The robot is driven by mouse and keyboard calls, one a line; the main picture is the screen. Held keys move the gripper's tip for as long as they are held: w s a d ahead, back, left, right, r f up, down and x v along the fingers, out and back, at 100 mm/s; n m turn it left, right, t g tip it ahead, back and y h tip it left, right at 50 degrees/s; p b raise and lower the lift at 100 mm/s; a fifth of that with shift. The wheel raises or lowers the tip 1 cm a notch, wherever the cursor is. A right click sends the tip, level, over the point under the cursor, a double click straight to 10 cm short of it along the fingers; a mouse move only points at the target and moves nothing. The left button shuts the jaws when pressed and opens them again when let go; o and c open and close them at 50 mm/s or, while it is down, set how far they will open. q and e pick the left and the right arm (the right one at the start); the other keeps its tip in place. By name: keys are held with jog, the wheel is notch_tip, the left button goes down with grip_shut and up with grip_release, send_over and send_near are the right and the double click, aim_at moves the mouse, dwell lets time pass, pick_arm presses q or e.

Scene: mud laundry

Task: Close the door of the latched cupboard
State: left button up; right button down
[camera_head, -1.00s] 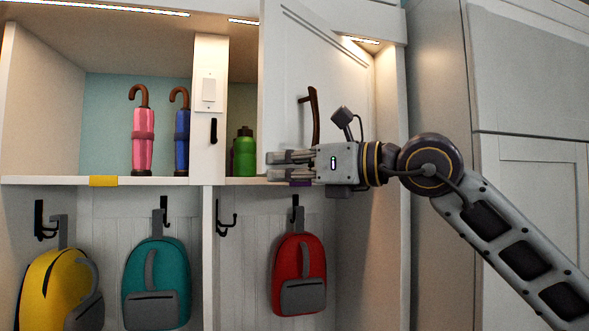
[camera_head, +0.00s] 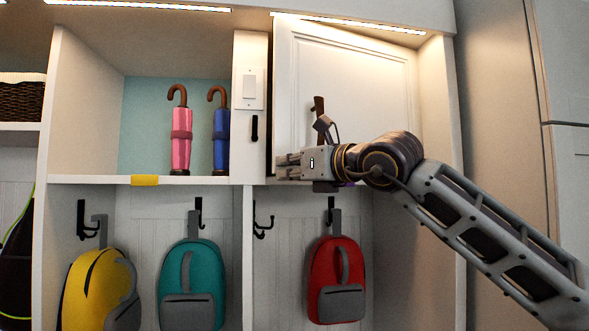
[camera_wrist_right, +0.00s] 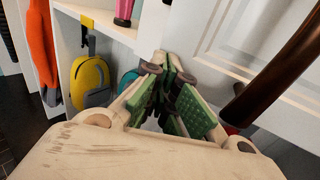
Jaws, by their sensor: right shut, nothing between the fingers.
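The latched cupboard's white panelled door (camera_head: 365,95) covers most of its compartment, with its free left edge close beside the white divider (camera_head: 250,55). I cannot tell whether a small gap remains there. A brown handle (camera_head: 318,106) stands upright on the door and also shows large in the right wrist view (camera_wrist_right: 275,85). A small black catch (camera_head: 254,128) is on the divider. My right gripper (camera_head: 279,167) is shut and empty in front of the door's lower left corner; contact is unclear. Its green pads show in the right wrist view (camera_wrist_right: 172,85). My left gripper is out of view.
The open compartment on the left holds a pink umbrella (camera_head: 181,140) and a blue umbrella (camera_head: 220,140). Yellow (camera_head: 92,290), teal (camera_head: 190,275) and red (camera_head: 337,280) backpacks hang below. A tall cabinet (camera_head: 500,110) stands on the right.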

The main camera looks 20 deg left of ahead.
jog(key=shift+m+t+h, duration=0.4)
jog(key=shift+m+t, duration=0.1)
jog(key=shift+t, duration=0.2)
jog(key=w+a, duration=0.4)
jog(key=w, duration=0.1)
jog(key=shift+a+r+p, duration=0.1)
jog(key=shift+p, duration=0.25)
jog(key=shift+w+a+r, duration=0.15)
jog(key=shift+w+a, duration=0.15)
jog(key=shift+w, duration=0.45)
jog(key=shift+r, duration=0.1)
jog(key=shift+d, duration=0.1)
